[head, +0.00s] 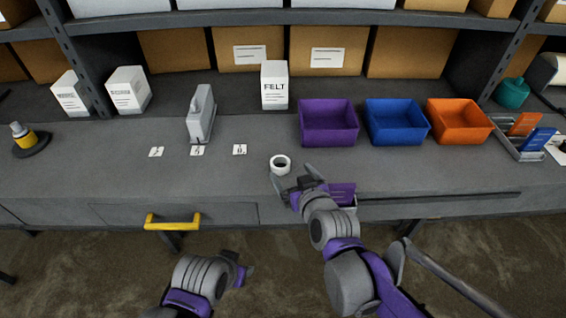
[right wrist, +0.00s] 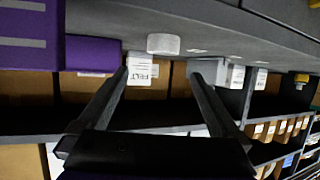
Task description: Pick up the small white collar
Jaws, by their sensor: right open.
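The small white collar (head: 280,165) is a short ring with a dark hole. It rests on the grey bench top, near the front edge. My right gripper (head: 291,174) is open and empty, just in front of the collar, with its fingertips close to it. In the right wrist view the collar (right wrist: 163,44) shows beyond the open fingers (right wrist: 160,75), roughly centred between them and apart from both. My left gripper (head: 246,272) is low in the head view, in front of the bench; its jaws are not clear.
Purple (head: 328,123), blue (head: 396,122) and orange (head: 459,121) bins stand right of the collar. A white FELT box (head: 274,86) stands behind it. A yellow handle (head: 172,221) sticks out in front.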

